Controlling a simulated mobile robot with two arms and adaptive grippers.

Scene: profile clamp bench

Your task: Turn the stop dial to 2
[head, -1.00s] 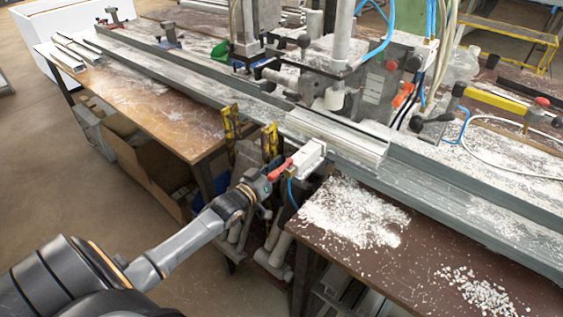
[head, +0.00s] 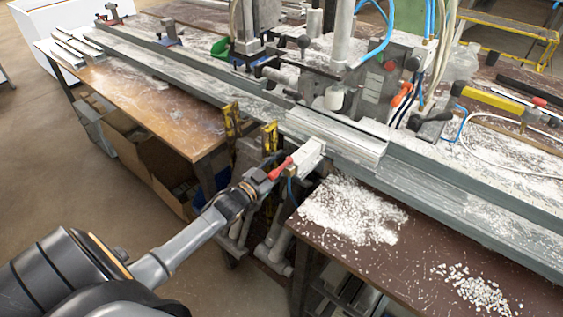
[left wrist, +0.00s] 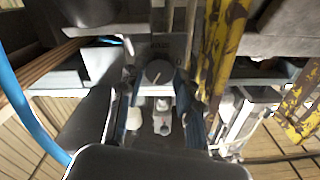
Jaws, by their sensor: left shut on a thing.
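The stop dial (left wrist: 158,73) is a round grey knob with a pale pointer line in the left wrist view. The line slants up to the right from the middle. The dial's number marks are too small to read. My left gripper (left wrist: 160,108) has its dark fingers on either side of the dial and is shut on it. In the head view my left gripper (head: 267,173) is at the bench's front side, below the profile rail, and hides the dial. My right gripper is in neither view.
A red lever (head: 281,168) on a white block is close to my left gripper. Yellow worn bars (left wrist: 222,50) stand just right of the dial. A long grey rail (head: 450,195) crosses the bench. White chips (head: 350,212) lie on the brown table.

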